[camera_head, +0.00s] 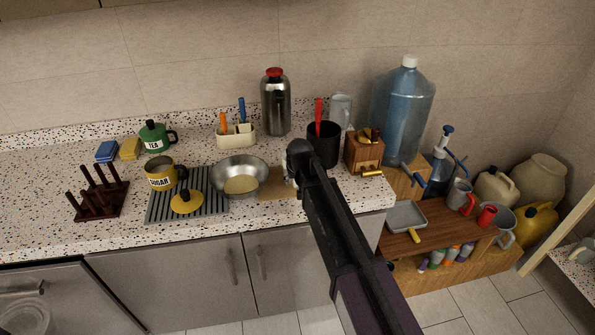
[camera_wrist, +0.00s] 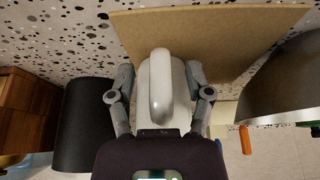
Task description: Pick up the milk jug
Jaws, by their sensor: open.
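A white jug with a rounded upright handle (camera_wrist: 160,88), which I take to be the milk jug, stands between the fingers of my gripper (camera_wrist: 160,76) in the wrist view. The fingers are open, one on each side of it. Narrow gaps or light contact at the fingertips cannot be told apart. The jug's lower body is partly hidden by its handle and by my gripper. A tan board (camera_wrist: 235,30) lies beside and beyond the jug. In the head view my arm hides nearly all of the jug and the fingers.
A black canister (camera_head: 323,147) stands close on one side and a metal bowl (camera_head: 239,172) on the other. A wooden block (camera_head: 364,153), steel flask (camera_head: 276,105) and white utensil holder (camera_head: 236,135) stand nearby. The speckled counter (camera_head: 100,225) has bare room along its front left.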

